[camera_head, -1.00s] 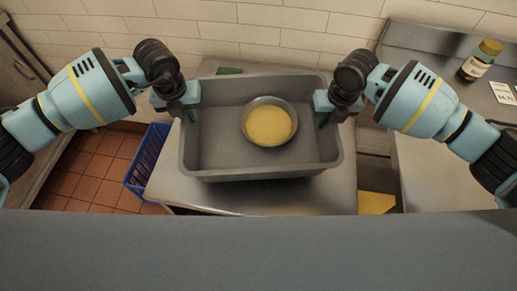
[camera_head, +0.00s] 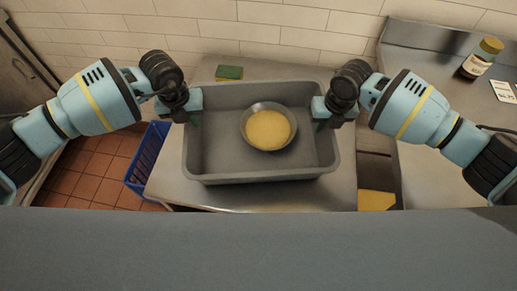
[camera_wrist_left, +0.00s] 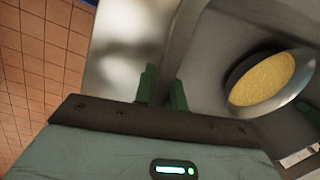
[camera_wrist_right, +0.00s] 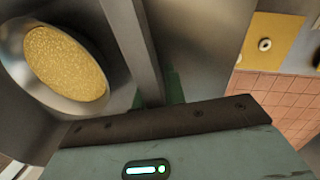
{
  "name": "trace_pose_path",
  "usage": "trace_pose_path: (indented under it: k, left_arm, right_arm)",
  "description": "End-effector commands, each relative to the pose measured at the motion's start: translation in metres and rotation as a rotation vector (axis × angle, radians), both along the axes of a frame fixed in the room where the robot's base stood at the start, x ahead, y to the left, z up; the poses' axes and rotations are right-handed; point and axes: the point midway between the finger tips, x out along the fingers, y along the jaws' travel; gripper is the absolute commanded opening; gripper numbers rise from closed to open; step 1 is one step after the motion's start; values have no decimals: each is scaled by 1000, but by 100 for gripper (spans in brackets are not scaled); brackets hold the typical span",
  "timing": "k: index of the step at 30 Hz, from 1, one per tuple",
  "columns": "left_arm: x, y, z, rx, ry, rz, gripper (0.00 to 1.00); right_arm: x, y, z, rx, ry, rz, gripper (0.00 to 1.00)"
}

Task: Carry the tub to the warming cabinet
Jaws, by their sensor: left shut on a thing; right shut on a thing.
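The grey tub (camera_head: 262,179) is over the steel table in the head view, roughly level. A metal bowl (camera_head: 266,106) with yellow grainy contents (camera_head: 268,131) sits inside it. My left gripper (camera_head: 195,112) is shut on the tub's left wall; the left wrist view shows the wall between its green fingers (camera_wrist_left: 163,90). My right gripper (camera_head: 322,115) is shut on the right wall, which also runs between its fingers in the right wrist view (camera_wrist_right: 157,92). Whether the tub touches the table is unclear. No warming cabinet is clearly identifiable.
The steel table (camera_head: 330,195) has a green sponge (camera_head: 229,73) behind the tub. A blue crate (camera_head: 148,158) stands on the tiled floor at the left. A right-hand counter holds a jar (camera_head: 482,58). A metal door or cabinet front (camera_head: 20,75) shows at far left.

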Motion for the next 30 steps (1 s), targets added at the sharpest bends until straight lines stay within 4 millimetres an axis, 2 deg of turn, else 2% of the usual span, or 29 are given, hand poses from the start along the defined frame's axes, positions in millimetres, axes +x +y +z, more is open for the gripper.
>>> trace_pose_path:
  k: [1,8,9,13,26,30]
  left_arm:
    - [-1,-13,2,-22,-6,-16,0]
    - [-1,-13,-8,-23,-5,-17,0]
    - [-2,-12,-9,-21,-3,-16,16]
    - [-1,-11,-9,-18,-4,-15,33]
    - [-1,-6,-10,-9,-2,-9,34]
    - [-1,-5,-6,-8,-3,-9,34]
  right_arm:
    - [-1,12,2,19,-5,17,0]
    - [-1,12,-8,18,-6,16,0]
    - [-2,11,-9,17,-4,17,16]
    - [-1,10,-9,15,-4,15,33]
    - [-1,5,-10,6,-1,9,34]
    - [-1,5,-10,5,-1,8,34]
